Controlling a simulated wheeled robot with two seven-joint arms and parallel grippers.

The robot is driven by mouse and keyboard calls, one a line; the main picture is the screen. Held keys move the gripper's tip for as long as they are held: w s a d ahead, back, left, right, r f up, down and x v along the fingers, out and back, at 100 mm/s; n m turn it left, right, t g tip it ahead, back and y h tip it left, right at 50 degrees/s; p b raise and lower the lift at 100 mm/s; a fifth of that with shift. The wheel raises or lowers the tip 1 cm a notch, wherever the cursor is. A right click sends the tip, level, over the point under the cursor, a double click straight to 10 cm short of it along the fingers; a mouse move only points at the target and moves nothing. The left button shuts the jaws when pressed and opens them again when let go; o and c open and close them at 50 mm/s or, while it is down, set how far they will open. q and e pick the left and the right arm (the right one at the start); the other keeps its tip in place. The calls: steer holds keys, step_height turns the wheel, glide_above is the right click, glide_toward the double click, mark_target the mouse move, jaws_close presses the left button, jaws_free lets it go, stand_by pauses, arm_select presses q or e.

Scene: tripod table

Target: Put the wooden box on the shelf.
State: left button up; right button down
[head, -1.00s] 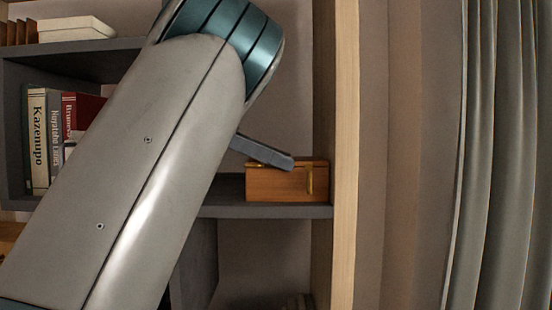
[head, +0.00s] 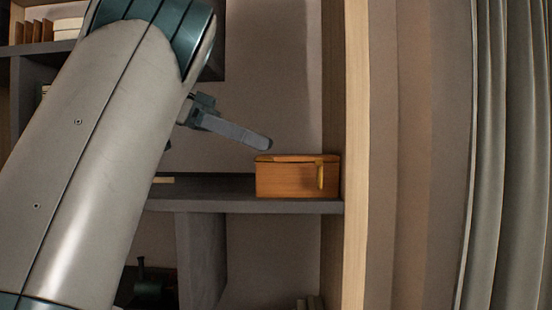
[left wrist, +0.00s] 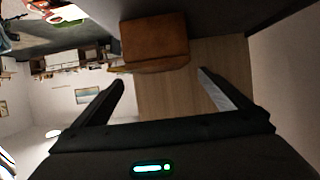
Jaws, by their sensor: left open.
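The wooden box (head: 284,178) is orange-brown with a brass-coloured clasp. In the head view it sits upright on the dark grey shelf (head: 226,203), at the right end against the light wooden side panel. My left gripper (head: 255,140) is above and to the left of the box, mostly hidden behind my arm, with one finger showing. In the left wrist view the gripper (left wrist: 160,88) is open and empty. The box (left wrist: 153,42) is ahead of the fingers there and apart from them. My right gripper is in neither view.
A light wooden upright (head: 356,150) closes the shelf on the right, close beside the box. Grey curtains (head: 500,150) hang further right. A small pale object (head: 163,180) lies on the shelf to the left. The shelf between it and the box is clear.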

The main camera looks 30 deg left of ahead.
arm_select(q)
steer(key=shift+b+v, duration=0.65)
steer(key=shift+v, duration=2.15)
steer(key=shift+w, duration=0.15)
